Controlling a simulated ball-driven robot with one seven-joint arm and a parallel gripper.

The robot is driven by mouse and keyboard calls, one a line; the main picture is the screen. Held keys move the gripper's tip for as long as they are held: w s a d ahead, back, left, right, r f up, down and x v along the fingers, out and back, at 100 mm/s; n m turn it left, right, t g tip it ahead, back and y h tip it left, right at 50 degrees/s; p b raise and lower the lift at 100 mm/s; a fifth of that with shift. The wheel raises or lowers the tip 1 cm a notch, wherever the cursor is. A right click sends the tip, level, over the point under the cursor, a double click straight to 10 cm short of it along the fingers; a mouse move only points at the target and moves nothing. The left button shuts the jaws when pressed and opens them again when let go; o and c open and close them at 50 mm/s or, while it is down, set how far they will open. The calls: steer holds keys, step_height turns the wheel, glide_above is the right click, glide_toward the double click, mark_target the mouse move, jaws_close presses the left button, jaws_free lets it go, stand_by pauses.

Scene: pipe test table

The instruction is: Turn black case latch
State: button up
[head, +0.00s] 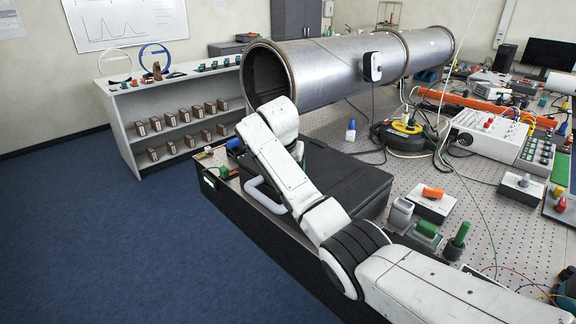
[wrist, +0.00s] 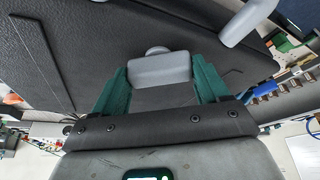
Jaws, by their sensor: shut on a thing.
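The black case (head: 345,178) lies flat near the left edge of the perforated table, its light grey handle (head: 262,196) on the left side. In the wrist view the dark case (wrist: 80,45) fills the upper part, and its grey handle (wrist: 247,22) is at the upper right. A grey latch (wrist: 160,69) sits between the green fingers of my gripper (wrist: 159,72), which is shut on it. In the head view my arm hides the latch and the gripper.
A large metal pipe (head: 335,69) lies behind the case. A blue-capped bottle (head: 351,131) and a coiled-cable reel (head: 402,134) are behind. Open blue floor (head: 95,235) lies left.

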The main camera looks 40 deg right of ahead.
steer(key=m+g, duration=0.1)
steer(key=m, duration=0.2)
steer(key=shift+w+m+h+b, duration=0.15)
steer(key=shift+m+h+b, duration=0.15)
steer(key=shift+h, duration=0.1)
steer(key=shift+r+m+g+b, duration=0.1)
steer(key=shift+m+g+b, duration=0.6)
steer(key=shift+m, duration=0.7)
steer(key=o, duration=1.1)
steer(key=shift+c, duration=0.2)
steer(key=b+v, duration=0.2)
steer(key=v, duration=0.8)
steer(key=shift+a+r, duration=0.25)
steer(key=shift+r, duration=0.05)
steer(key=shift+w, duration=0.1)
